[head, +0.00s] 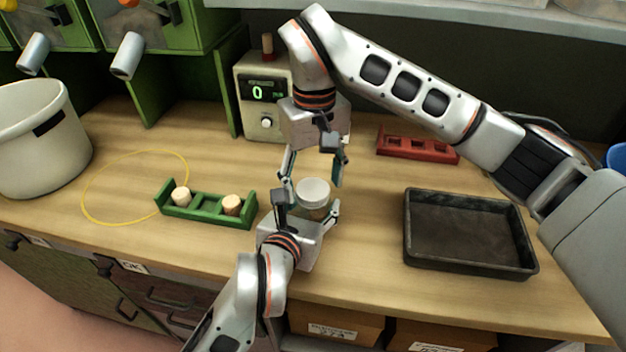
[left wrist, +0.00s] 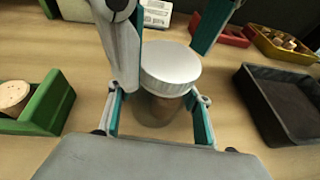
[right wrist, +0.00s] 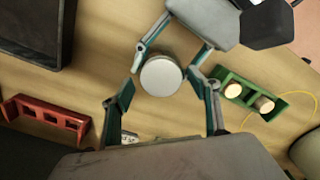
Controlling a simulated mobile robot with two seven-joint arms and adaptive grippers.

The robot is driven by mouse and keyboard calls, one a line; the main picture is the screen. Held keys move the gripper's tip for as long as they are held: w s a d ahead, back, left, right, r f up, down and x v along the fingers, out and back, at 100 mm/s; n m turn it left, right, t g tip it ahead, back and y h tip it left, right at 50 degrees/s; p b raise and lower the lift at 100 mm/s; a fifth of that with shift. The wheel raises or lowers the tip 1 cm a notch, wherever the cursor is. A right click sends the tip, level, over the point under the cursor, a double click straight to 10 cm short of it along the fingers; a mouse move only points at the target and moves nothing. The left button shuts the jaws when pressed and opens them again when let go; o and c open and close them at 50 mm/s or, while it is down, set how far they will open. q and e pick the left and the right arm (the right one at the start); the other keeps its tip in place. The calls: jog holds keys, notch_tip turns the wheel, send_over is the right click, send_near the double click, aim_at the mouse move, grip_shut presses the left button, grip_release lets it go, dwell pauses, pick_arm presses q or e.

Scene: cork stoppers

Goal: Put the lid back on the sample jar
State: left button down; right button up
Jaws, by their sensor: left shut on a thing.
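The sample jar (left wrist: 158,108) is a clear glass jar with brownish contents, upright near the middle of the bench. The round white-grey lid (head: 313,188) lies flat over its mouth; it also shows in the left wrist view (left wrist: 170,66) and the right wrist view (right wrist: 161,76). I cannot tell if it is fully seated. My left gripper (head: 307,208) is shut on the jar's body from the front. My right gripper (head: 314,181) comes from behind and above, its fingers spread wide on either side of the lid, with gaps in the right wrist view (right wrist: 166,97).
A green rack (head: 208,214) with two corks stands left of the jar. A black tray (head: 410,235) lies to the right and a red rack (head: 417,146) behind it. A digital instrument (head: 262,120) is at the back. A yellow loop and a white pot (head: 40,150) are left.

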jog(key=shift+r, duration=2.2)
jog(key=shift+c, duration=0.4)
